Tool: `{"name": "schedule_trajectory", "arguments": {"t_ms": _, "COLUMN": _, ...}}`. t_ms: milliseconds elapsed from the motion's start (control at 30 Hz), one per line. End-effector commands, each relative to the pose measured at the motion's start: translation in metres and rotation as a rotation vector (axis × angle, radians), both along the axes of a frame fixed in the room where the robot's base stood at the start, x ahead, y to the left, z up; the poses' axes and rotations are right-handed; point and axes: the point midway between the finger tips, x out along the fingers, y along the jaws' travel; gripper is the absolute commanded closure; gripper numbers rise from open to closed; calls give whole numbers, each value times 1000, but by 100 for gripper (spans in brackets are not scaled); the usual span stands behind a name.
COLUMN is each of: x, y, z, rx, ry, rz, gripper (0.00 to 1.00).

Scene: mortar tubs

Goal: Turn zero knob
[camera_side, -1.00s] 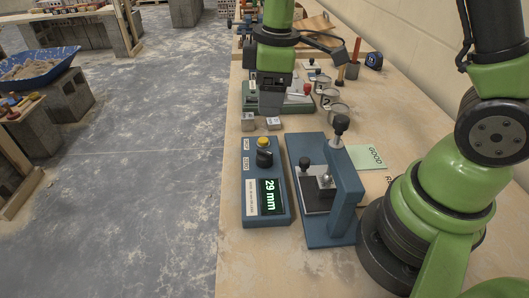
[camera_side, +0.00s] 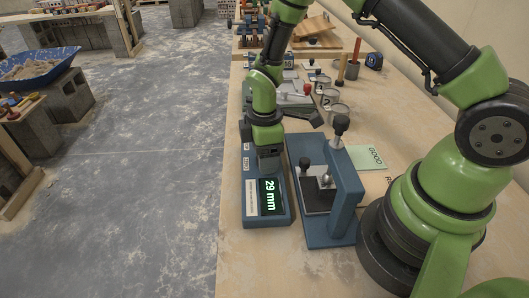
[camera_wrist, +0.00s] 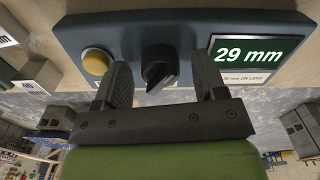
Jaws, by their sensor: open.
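The zero knob is a black knob (camera_wrist: 160,67) on the blue readout box (camera_side: 267,217), between the yellow button (camera_wrist: 96,62) and the lit display (camera_wrist: 250,52), which reads 29 mm. My gripper (camera_wrist: 165,85) is open in the wrist view, with one finger on each side of the knob and gaps between. I cannot tell how far the fingertips are above the panel. In the side view my gripper (camera_side: 269,160) is over the box and hides the knob and button. The display (camera_side: 268,196) stays visible there.
A blue press-like fixture (camera_side: 340,190) with a black knob stands close to the right of the box. A green GOOD card (camera_side: 367,157) lies beyond it. Metal cups (camera_side: 331,98) and tools stand farther back. The bench's left edge is close to the box.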

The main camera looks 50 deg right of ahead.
Motion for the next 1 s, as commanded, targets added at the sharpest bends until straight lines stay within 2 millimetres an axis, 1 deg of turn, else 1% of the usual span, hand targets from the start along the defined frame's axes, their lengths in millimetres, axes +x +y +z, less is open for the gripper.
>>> {"name": "schedule_trajectory", "arguments": {"t_ms": 267, "x": 0, "y": 0, "z": -2, "rx": 0, "ry": 0, "rz": -1, "gripper": 35}}
{"name": "schedule_trajectory", "arguments": {"t_ms": 300, "x": 0, "y": 0, "z": -2, "rx": 0, "ry": 0, "rz": 0, "gripper": 40}}
{"name": "schedule_trajectory", "arguments": {"t_ms": 367, "x": 0, "y": 0, "z": -2, "rx": 0, "ry": 0, "rz": 0, "gripper": 54}}
{"name": "schedule_trajectory", "arguments": {"t_ms": 400, "x": 0, "y": 0, "z": -2, "rx": 0, "ry": 0, "rz": 0, "gripper": 63}}
{"name": "schedule_trajectory", "arguments": {"t_ms": 500, "x": 0, "y": 0, "z": -2, "rx": 0, "ry": 0, "rz": 0, "gripper": 84}}
{"name": "schedule_trajectory", "arguments": {"t_ms": 667, "x": 0, "y": 0, "z": -2, "rx": 1, "ry": -1, "rz": -30, "gripper": 84}}
{"name": "schedule_trajectory", "arguments": {"t_ms": 900, "x": 0, "y": 0, "z": -2, "rx": 2, "ry": -1, "rz": -232, "gripper": 84}}
{"name": "schedule_trajectory", "arguments": {"t_ms": 1000, "x": 0, "y": 0, "z": -2, "rx": 2, "ry": -1, "rz": -263, "gripper": 84}}
